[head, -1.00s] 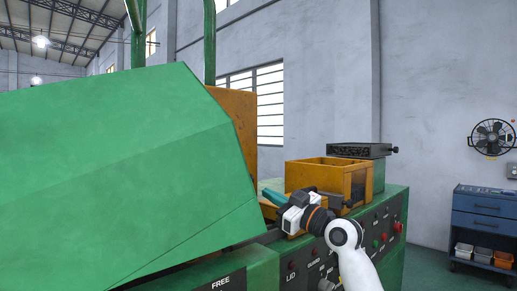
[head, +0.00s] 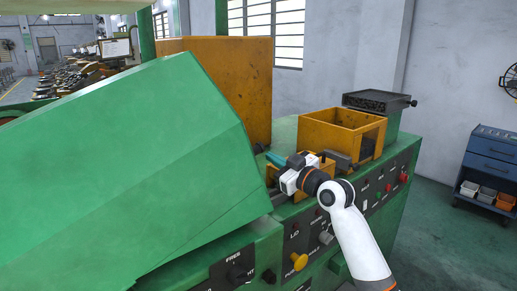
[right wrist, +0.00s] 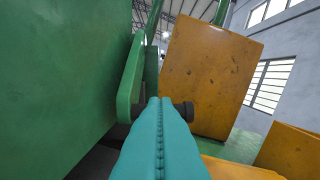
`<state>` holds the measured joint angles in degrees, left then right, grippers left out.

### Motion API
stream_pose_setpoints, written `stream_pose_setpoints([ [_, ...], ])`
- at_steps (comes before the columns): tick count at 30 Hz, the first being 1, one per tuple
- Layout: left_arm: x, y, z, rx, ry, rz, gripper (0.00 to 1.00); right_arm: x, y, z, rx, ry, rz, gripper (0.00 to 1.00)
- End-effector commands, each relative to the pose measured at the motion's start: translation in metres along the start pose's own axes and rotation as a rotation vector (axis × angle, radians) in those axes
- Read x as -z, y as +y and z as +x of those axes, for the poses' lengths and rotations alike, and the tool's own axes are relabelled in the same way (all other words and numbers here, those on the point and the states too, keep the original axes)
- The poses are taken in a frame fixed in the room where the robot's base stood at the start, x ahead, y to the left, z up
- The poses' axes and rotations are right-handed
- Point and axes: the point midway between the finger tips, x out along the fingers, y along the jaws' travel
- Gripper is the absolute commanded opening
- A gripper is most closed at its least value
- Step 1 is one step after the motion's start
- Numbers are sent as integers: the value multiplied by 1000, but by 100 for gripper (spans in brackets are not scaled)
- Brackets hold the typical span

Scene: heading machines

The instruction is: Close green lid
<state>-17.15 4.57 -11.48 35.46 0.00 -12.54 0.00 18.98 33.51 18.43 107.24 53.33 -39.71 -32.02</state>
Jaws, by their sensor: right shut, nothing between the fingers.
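The green lid (head: 130,150) is a large faceted cover that fills the left of the head view. It is tilted, with its right edge above the machine body. In the right wrist view the lid (right wrist: 60,70) is a green wall on the left. My right gripper (head: 274,158) is just right of the lid's right edge in the head view. Its teal fingers (right wrist: 160,125) are pressed together and hold nothing. A dark round knob on a green arm shows beyond the fingertips; I cannot tell if they touch. My left gripper is not in view.
An orange plate (head: 235,85) stands upright behind the lid. An open orange box (head: 340,132) and a dark block (head: 377,101) sit on the machine to the right. The control panel (head: 330,230) has knobs and buttons below my arm. A blue cart (head: 490,160) stands far right.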

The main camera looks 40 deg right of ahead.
Motion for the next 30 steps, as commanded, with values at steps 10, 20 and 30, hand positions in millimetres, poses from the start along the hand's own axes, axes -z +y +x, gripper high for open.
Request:
stream_pose_setpoints([
  [10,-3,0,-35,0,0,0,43,12,0,63,-1,3,5,0],
  [20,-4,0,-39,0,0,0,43,28,0,76,1,-1,0,0],
  [30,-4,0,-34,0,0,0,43,31,0,76,1,-3,-1,0],
])
